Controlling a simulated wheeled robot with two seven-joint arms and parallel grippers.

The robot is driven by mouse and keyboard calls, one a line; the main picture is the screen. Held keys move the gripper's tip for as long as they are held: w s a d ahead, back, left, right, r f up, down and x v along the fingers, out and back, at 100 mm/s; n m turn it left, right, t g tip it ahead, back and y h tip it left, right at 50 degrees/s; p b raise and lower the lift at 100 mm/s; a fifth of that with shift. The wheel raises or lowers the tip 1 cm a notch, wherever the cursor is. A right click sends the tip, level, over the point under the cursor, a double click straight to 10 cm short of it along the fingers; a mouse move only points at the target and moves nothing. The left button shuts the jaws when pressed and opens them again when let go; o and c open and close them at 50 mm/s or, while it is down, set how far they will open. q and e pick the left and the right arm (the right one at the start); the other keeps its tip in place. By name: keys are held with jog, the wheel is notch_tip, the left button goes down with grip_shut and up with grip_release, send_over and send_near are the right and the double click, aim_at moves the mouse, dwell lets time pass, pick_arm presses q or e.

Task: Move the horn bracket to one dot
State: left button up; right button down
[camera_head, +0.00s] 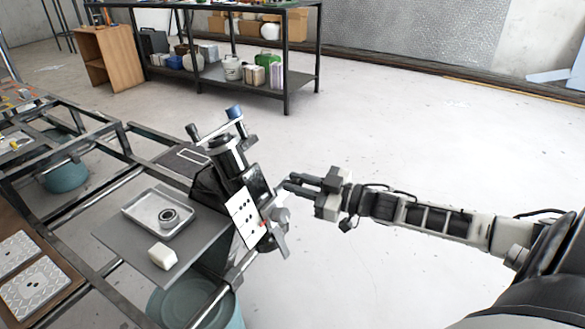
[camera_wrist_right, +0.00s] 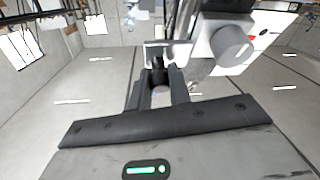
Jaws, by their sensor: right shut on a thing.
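A dark machine (camera_head: 228,155) stands tilted at the right edge of the frame bench. On its side is a white plate (camera_head: 241,213) with several black dots and a small red mark near its right edge. Beside the plate is a grey part with a round knob (camera_head: 281,214); the knob also shows large in the right wrist view (camera_wrist_right: 232,43). My right gripper (camera_head: 286,185) is at the machine's right side, above the knob. In the right wrist view its fingers (camera_wrist_right: 158,80) are shut on a small part, which I take for the horn bracket; the fingers mostly hide it.
A teal bin (camera_head: 185,305) stands below. A black shelf (camera_head: 287,60) is at the back. The floor right of the machine is clear.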

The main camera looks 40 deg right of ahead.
jog(key=shift+s+f, duration=0.15)
jog(key=shift+f, duration=0.25)
pick_arm(q)
jog(key=shift+r, duration=0.15)
pick_arm(e)
jog(key=c, duration=1.4)
grip_release()
jog(key=shift+f, duration=0.1)
jog(key=shift+o, duration=0.5)
pick_arm(q)
jog(key=shift+s+f, duration=0.25)
pick_arm(e)
jog(key=shift+d, duration=0.1)
pick_arm(q)
jog(key=r+p, duration=0.1)
jog(key=p, duration=0.2)
jog(key=shift+w+a+r, duration=0.1)
jog(key=shift+w+a, duration=0.05)
jog(key=shift+a, duration=0.05)
pick_arm(e)
jog(key=v, duration=1.6)
pick_arm(q)
jog(key=shift+g, duration=0.3)
